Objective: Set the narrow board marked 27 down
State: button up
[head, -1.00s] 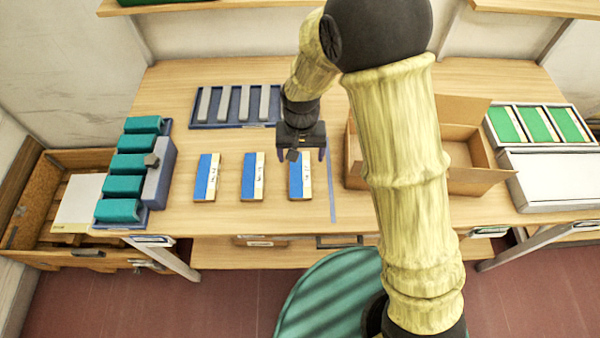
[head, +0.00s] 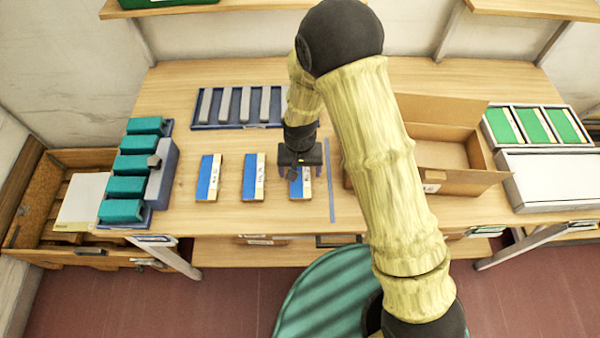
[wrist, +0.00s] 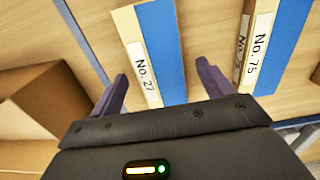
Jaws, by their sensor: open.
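The narrow board marked 27, blue and pale wood with a white label, lies on the table as the rightmost of three similar boards (head: 301,191). In the wrist view the board (wrist: 156,38) shows its "No. 27" label. My gripper (head: 300,172) is open over it and hides its far part in the head view. In the wrist view the fingers of my gripper (wrist: 162,72) stand apart, one to each side of the board, with gaps. I cannot tell how far the fingertips are above the table.
A board marked 75 (wrist: 275,45) lies beside it; another board (head: 208,178) is farther left. A thin blue strip (head: 329,190) runs on the right, before an open cardboard box (head: 470,183). A blue tray of grey bars (head: 199,124) is behind. Teal blocks (head: 128,165) stand left.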

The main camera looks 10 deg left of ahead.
jog(key=shift+f, duration=0.4)
jog(key=shift+c, duration=0.4)
jog(key=c, duration=1.1)
notch_tip(320, 180, up, 10)
jog(key=shift+b, duration=0.75)
